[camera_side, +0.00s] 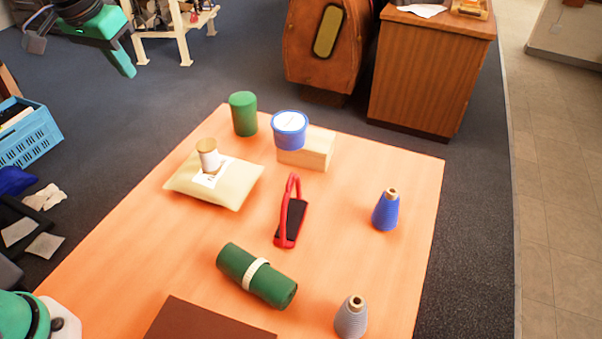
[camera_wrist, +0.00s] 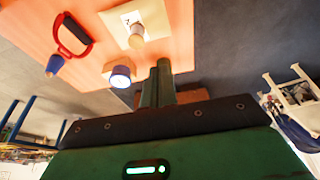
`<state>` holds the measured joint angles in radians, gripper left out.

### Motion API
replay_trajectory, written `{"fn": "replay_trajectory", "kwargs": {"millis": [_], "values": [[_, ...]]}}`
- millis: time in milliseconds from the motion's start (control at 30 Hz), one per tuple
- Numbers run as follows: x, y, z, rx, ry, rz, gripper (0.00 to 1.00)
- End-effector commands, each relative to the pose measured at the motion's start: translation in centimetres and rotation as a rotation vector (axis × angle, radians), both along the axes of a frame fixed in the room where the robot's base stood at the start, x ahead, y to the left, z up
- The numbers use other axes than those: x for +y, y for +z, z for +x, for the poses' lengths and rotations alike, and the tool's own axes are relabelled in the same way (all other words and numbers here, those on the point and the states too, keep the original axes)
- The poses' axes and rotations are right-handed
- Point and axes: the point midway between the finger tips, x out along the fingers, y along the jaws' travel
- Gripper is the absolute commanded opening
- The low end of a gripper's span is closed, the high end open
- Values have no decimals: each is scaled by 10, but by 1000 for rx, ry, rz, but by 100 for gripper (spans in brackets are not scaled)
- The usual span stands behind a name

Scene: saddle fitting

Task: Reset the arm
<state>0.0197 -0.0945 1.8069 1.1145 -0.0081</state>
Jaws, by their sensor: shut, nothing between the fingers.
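My gripper (camera_side: 124,66) is at the top left of the side view, raised away from the table. Its green fingers are together and hold nothing. In the wrist view the fingers (camera_wrist: 158,72) point toward the table, close beside the blue tub in the picture. The orange wooden table (camera_side: 340,230) carries the work items. A blue tub with a white top (camera_side: 290,131) is by a pale wood block (camera_side: 318,150). A cream cushion (camera_side: 235,182) bears a white label and a small spool (camera_side: 208,156). A green cylinder (camera_side: 243,114) stands at the far edge.
A red-handled tool (camera_side: 291,212) lies mid-table. A blue cone (camera_side: 386,210) and a grey cone (camera_side: 351,317) stand on the right. A banded green roll (camera_side: 257,275) and a brown sheet (camera_side: 205,322) lie in front. A blue crate (camera_side: 28,135) is left of the table.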

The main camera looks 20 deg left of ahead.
Motion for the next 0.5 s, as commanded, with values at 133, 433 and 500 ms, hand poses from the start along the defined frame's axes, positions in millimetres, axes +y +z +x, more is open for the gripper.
{"fn": "replay_trajectory", "kwargs": {"millis": [133, 433, 500], "values": [[2, -2, -35, -33, 2, 0, 0], [5, -21, -100, -96, 6, 0, 0], [6, -28, -114, -109, 7, 1, 0]]}}
